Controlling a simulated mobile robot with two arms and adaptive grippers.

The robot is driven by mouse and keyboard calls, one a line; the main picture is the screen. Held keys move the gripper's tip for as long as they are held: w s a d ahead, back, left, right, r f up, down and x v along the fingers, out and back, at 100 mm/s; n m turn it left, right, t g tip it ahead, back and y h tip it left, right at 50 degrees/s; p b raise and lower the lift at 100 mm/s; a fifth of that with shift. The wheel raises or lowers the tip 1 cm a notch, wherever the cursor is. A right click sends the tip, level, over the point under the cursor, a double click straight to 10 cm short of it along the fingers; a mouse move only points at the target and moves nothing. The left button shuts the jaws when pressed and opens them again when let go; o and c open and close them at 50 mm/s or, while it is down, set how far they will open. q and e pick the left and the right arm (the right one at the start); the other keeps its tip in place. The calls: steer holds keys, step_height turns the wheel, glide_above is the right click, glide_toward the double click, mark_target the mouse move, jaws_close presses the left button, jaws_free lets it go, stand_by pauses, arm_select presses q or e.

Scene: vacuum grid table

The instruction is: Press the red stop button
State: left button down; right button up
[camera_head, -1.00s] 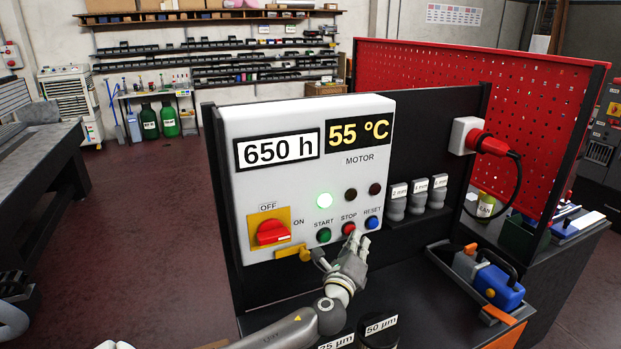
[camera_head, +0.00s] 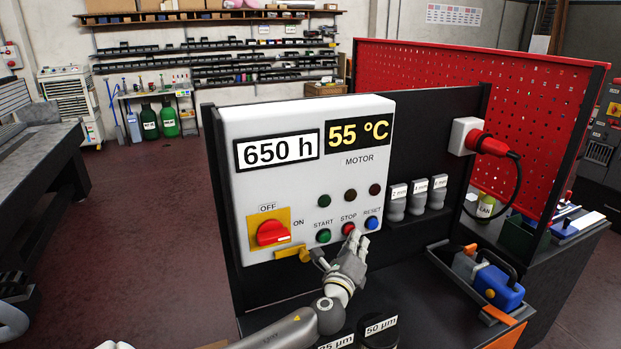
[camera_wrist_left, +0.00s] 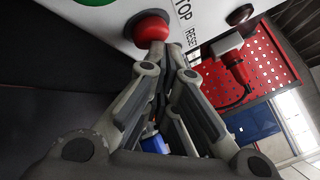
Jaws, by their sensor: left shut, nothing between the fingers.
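The red stop button (camera_head: 348,229) sits on the white control panel (camera_head: 300,180) under the label STOP, between the green start button (camera_head: 323,236) and the blue reset button (camera_head: 372,223). My left gripper (camera_head: 353,238) is shut and empty, with its fingertips at the stop button. In the left wrist view the fingertips (camera_wrist_left: 160,48) overlap the lower edge of the red button (camera_wrist_left: 151,27) and appear to touch it. All three indicator lamps above the buttons, such as the left lamp (camera_head: 324,201), are dark. My right gripper is not in view.
A red and yellow rotary switch (camera_head: 271,233) is left of the buttons, with a yellow padlock-like piece (camera_head: 293,254) below it. Labelled containers (camera_head: 380,330) stand below my gripper. A blue device (camera_head: 492,284) lies on the right. A red plug (camera_head: 488,144) sticks out at the upper right.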

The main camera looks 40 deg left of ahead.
arm_select(q)
steer(key=s+d, duration=0.2)
steer(key=d, duration=0.3)
steer(key=shift+s+d+p, duration=0.2)
steer(key=shift+d+p, duration=0.1)
steer(key=shift+p, duration=0.15)
stand_by(0.9)
steer(key=shift+f, duration=0.1)
